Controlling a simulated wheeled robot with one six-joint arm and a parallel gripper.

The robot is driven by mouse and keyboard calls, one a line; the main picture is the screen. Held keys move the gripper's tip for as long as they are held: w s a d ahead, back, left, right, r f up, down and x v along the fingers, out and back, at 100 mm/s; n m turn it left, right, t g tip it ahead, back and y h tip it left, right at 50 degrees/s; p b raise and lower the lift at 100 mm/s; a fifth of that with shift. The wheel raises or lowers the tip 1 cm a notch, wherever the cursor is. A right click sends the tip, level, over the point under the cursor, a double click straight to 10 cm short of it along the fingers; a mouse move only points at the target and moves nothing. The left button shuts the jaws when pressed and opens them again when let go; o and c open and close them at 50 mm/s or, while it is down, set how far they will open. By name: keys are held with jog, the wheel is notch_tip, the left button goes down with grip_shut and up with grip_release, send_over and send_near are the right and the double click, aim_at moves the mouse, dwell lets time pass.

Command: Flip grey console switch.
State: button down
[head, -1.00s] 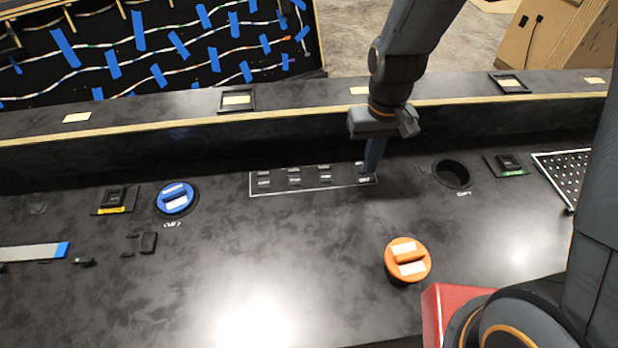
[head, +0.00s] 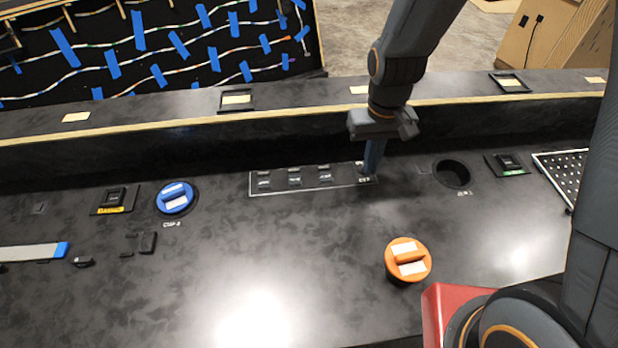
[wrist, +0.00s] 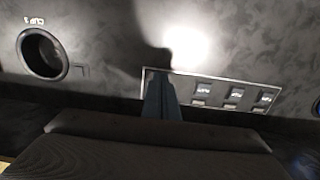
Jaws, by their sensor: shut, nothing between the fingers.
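A white-outlined panel (head: 312,187) with a row of small dark switches lies on the black console. It also shows in the wrist view (wrist: 215,78). Three switches show clear of my gripper, one of them at the panel's left (head: 264,180). My gripper (head: 370,174) is shut and points down at the panel's right end, with its tips at or just above the rightmost switch. In the wrist view the shut fingers (wrist: 161,82) cover most of that switch. Contact, the switch's position and which switch is grey cannot be told.
A round hole (head: 453,173) and a small dark switch unit (head: 507,163) lie right of the panel. A blue knob (head: 175,197) is to the left. An orange knob (head: 408,260) stands nearer me. A raised ledge (head: 300,128) runs behind. The console's middle front is clear.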

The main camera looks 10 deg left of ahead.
jog(key=shift+f+b, duration=0.4)
jog(key=shift+f, duration=0.85)
jog(key=shift+w, duration=0.2)
jog(key=shift+w+a, duration=0.15)
jog(key=shift+w, duration=0.2)
jog(key=shift+w+a, duration=0.1)
jog(key=shift+w, duration=0.45)
jog(key=shift+r, duration=0.1)
notch_tip(320, 180, up, 7)
jog(key=p, duration=0.6)
jog(key=shift+s, duration=0.45)
